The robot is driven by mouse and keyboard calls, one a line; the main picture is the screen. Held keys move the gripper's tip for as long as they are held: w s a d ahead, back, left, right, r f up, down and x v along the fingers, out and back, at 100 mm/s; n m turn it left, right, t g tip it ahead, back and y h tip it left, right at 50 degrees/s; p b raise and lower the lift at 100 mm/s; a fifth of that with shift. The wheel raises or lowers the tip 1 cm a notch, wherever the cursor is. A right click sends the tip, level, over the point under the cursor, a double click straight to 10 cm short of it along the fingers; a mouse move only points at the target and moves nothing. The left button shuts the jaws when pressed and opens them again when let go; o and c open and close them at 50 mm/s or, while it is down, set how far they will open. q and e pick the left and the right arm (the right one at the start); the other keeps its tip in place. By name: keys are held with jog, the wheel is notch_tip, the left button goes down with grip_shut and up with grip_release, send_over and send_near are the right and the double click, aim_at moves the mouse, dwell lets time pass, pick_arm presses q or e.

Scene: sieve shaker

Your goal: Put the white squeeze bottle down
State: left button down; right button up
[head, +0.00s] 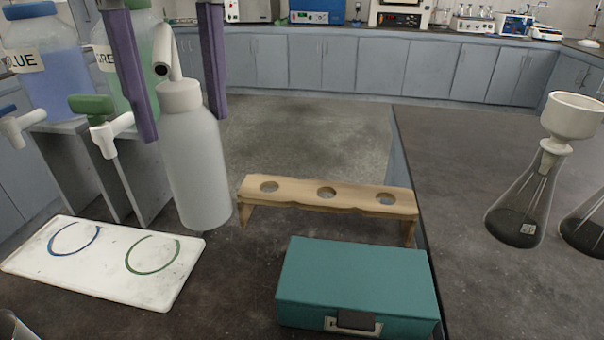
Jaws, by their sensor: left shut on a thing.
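My right gripper is not in view.
A white board (105,290) with a blue and a green ring lies front left. Blue (50,75) and green (140,75) tap jugs stand behind. A wooden rack (300,191) and teal box (355,280) are right of the bottle. A flask with funnel (525,200) stands far right.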

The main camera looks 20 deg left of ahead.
aim_at(207, 209)
pick_arm(q)
notch_tip(207, 209, down, 12)
jog(key=shift+f+b, duration=0.15)
jog(key=shift+b, duration=0.95)
notch_tip(207, 209, down, 4)
jog(key=shift+f, duration=0.25)
jog(key=shift+b, duration=0.3)
jog(key=shift+f, duration=0.2)
jog(key=shift+c, duration=0.2)
grip_release()
